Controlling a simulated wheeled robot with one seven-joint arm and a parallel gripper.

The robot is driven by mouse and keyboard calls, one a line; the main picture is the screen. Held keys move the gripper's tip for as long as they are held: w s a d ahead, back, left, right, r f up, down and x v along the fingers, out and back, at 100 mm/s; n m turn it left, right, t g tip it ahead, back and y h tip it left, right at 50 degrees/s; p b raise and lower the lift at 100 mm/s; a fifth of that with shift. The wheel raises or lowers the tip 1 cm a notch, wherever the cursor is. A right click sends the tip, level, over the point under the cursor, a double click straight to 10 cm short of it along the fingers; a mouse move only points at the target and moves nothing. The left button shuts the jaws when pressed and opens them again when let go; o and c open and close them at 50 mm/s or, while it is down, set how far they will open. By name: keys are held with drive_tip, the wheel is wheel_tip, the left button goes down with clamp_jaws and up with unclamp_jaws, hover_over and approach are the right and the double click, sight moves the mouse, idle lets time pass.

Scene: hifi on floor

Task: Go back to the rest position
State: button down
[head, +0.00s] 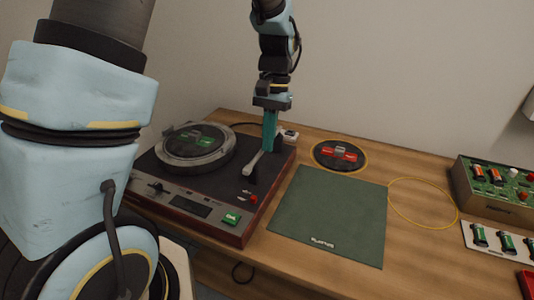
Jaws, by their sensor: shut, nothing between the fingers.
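My gripper (269,147) points down over the back right part of a record player (214,198), above or beside its tonearm (254,163). Its teal fingers are together with nothing visible between them. Whether the fingertips touch the player or tonearm, I cannot tell. A dark disc (186,145) with a green and grey label lies on the player's platter. My own arm link fills the left of the head view and hides part of the table's left side.
A dark disc with a red label (338,155) lies inside a yellow ring. A green mat (330,217) lies at centre, beside an empty yellow ring (423,204). At right are a box with a green panel (496,190), a pale holder (484,247) and a red object (525,283).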

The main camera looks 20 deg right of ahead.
idle(0.4)
drive_tip(key=a+r+n+t+h, duration=0.2)
drive_tip(key=a+n, duration=0.5)
drive_tip(key=a, duration=1.9)
drive_tip(key=shift+s+r+t, duration=0.2)
drive_tip(key=shift+r+t, duration=0.15)
drive_tip(key=shift+t, duration=0.45)
